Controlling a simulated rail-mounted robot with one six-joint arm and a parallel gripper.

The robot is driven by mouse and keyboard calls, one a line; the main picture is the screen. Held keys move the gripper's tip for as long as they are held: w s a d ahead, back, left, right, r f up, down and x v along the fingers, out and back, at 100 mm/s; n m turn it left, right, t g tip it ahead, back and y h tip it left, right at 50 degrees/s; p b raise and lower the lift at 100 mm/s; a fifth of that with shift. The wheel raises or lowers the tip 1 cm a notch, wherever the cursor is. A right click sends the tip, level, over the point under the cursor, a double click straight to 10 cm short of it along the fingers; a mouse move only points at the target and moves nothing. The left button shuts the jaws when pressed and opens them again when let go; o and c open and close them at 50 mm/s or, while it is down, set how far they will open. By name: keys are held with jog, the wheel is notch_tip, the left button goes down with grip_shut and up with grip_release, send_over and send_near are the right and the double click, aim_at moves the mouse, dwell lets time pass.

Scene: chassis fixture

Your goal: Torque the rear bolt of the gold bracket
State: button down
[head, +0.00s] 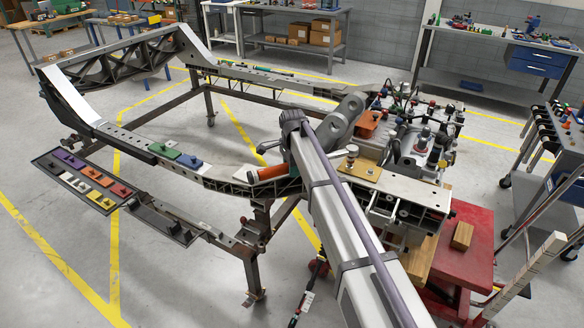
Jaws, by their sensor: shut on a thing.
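A gold plate (360,169), which looks like the gold bracket, lies on the near right end of the chassis frame (225,187), just right of my arm. An upright part with a pale round top (351,152) stands at its far left side; I cannot tell whether it is the rear bolt. Other bolts on the plate are too small to tell apart. My arm rises from the bottom right and covers part of the frame. An orange piece (271,173) shows on the frame left of my arm.
A dark tray (50,165) with coloured pieces stands at the left. A crowded engine-like assembly (425,140) lies behind the gold plate. A red stand (470,245) is at the right. Open floor (180,270) shows at lower left.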

jog(key=shift+r+p, duration=0.4)
jog(key=shift+r, duration=0.05)
jog(key=shift+r+p, duration=2.35)
jog(key=shift+r, duration=0.05)
